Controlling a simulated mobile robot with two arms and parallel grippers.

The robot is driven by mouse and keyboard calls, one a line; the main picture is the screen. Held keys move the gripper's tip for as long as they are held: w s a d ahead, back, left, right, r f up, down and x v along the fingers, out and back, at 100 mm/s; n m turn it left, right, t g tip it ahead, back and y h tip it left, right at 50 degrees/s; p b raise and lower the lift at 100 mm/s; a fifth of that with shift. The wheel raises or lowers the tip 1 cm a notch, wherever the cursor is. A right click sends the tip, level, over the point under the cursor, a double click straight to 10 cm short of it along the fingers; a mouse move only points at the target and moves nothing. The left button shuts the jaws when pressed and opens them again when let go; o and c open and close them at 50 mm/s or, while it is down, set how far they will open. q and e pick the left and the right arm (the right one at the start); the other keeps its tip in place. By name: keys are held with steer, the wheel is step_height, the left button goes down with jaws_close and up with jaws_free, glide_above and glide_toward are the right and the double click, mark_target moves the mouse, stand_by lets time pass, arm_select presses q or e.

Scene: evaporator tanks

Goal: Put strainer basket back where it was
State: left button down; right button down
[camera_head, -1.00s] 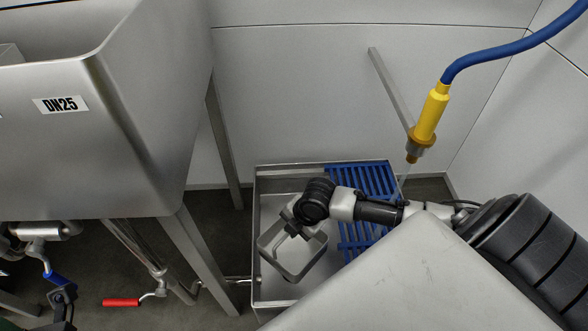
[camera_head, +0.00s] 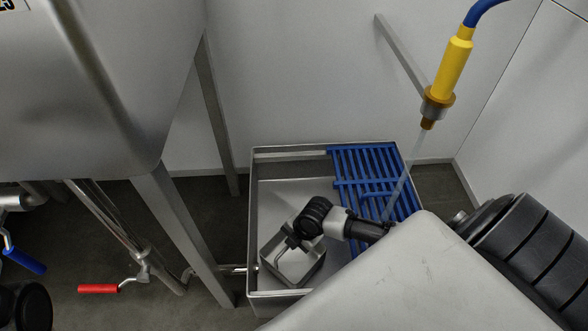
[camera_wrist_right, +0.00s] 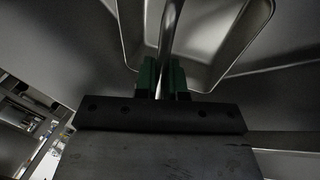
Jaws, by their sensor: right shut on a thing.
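The strainer basket (camera_head: 318,268) is a square, open metal basket with a bent rod handle. It is inside the metal sink (camera_head: 252,215), in its left, near part, tilted a little in the head view; whether it touches the sink floor I cannot tell. My right gripper (camera_head: 290,240) is shut on the basket's handle. In the right wrist view the green fingers of the right gripper (camera_wrist_right: 162,75) close around the rod, with the basket (camera_wrist_right: 130,40) beyond them. My left gripper is not in view.
A blue slatted grate (camera_head: 365,165) covers the sink's right part. Water runs onto it from a yellow nozzle (camera_head: 452,70) on a blue hose. A large steel tank (camera_head: 95,80) on legs stands left, with a red-handled valve (camera_head: 98,289) and a blue-handled valve (camera_head: 25,260) below it.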

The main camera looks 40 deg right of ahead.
steer(key=shift+f, duration=0.1)
steer(key=c, duration=1.6)
jaws_free()
steer(key=shift+c, duration=0.2)
steer(key=o, duration=0.4)
steer(key=shift+o, duration=0.2)
